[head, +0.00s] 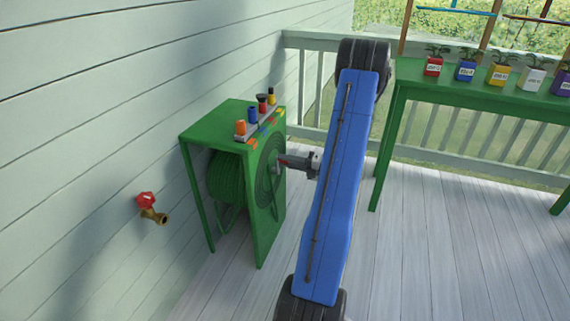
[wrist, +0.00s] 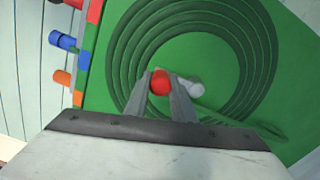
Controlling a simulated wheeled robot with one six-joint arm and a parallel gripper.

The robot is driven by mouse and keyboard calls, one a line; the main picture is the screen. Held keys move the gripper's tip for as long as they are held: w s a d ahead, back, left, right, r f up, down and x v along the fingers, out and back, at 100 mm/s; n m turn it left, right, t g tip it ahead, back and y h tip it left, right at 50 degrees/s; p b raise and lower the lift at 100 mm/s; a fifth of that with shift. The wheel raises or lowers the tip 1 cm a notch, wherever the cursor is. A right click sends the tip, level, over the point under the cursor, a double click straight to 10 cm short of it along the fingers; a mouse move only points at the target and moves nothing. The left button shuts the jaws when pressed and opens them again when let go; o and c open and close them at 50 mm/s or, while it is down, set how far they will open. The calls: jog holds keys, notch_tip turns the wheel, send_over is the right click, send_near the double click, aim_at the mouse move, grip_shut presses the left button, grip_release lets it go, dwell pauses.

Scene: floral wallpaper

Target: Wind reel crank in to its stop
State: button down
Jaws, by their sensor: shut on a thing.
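The green hose reel box (head: 270,225) stands against the wall at the left, with a coiled green hose (head: 228,180) inside. Its side panel carries dark concentric rings, which also show in the wrist view (wrist: 245,45). My gripper (head: 281,161) reaches in from the right to this panel. In the wrist view, my gripper (wrist: 160,92) is shut on a red knob (wrist: 160,81), taken to be the crank's handle. A whitish round part (wrist: 196,90) sits just right of the fingers. A green bar (wrist: 240,121) slants down to the right; its join to the knob is hidden.
Several coloured bottles (head: 252,115) stand on the box top, along the panel edge. A red-handled brass tap (head: 150,206) sticks out of the wall. A green table (head: 420,75) with potted plants stands at the right.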

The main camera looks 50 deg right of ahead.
jog(key=shift+d+m, duration=0.2)
jog(key=shift+m, duration=0.1)
jog(key=c, duration=1.5)
grip_release()
jog(key=v, duration=1.7)
jog(key=shift+s+d+f, duration=0.1)
jog(key=shift+s+d, duration=0.05)
